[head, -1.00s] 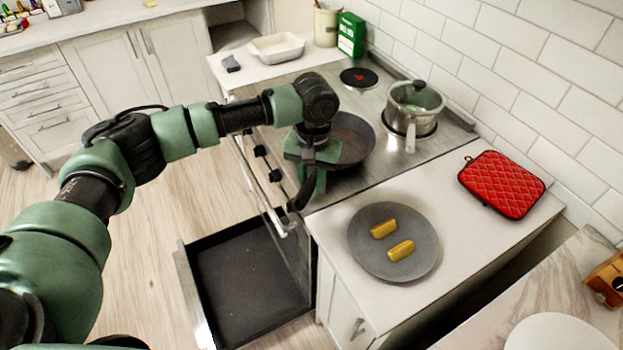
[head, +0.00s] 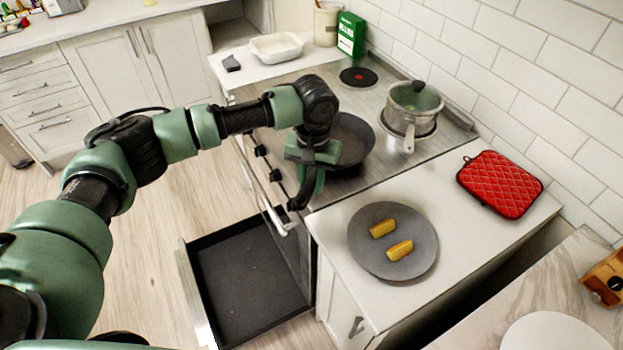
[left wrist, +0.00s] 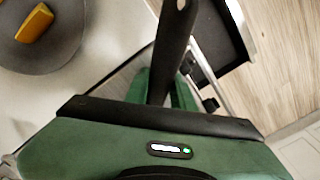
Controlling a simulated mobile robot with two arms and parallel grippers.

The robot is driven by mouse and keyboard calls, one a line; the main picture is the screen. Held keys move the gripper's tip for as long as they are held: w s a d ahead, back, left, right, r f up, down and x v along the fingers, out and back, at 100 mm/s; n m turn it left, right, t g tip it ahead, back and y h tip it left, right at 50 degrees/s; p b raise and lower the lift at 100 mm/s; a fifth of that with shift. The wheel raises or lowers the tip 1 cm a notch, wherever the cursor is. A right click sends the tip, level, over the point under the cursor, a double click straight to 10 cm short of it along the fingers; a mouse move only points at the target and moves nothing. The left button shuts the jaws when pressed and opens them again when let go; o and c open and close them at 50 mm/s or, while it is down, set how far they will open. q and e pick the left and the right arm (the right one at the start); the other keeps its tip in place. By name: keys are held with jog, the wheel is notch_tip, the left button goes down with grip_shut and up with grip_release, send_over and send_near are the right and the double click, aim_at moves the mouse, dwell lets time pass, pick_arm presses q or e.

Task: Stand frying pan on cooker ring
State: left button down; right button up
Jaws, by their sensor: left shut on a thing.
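The dark frying pan (head: 352,139) is on the cooker top (head: 385,170), at its near left part, partly hidden behind my left gripper. I cannot tell whether its base rests flat on a ring. My left gripper (head: 308,180) is shut on the pan's black handle, which points toward the near front edge of the cooker. In the left wrist view the handle (left wrist: 174,45) runs up between the fingers (left wrist: 160,90). One bare ring (head: 358,77) with a red mark shows at the back left. My right gripper is not in view.
A lidded saucepan (head: 415,108) stands on the back right ring. A grey plate (head: 365,262) with two yellow pieces and a red quilted pad (head: 502,184) lie on the right counter. An open oven door or drawer (head: 245,285) juts out below. A white dish (head: 277,46) is beyond the cooker.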

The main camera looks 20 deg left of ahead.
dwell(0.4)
pick_arm(q)
jog(key=c, duration=1.1)
grip_release()
jog(key=shift+s, duration=0.1)
notch_tip(320, 180, up, 8)
jog(key=shift+d+f+b, duration=0.1)
jog(key=shift+d+b, duration=0.05)
jog(key=shift+b, duration=0.5)
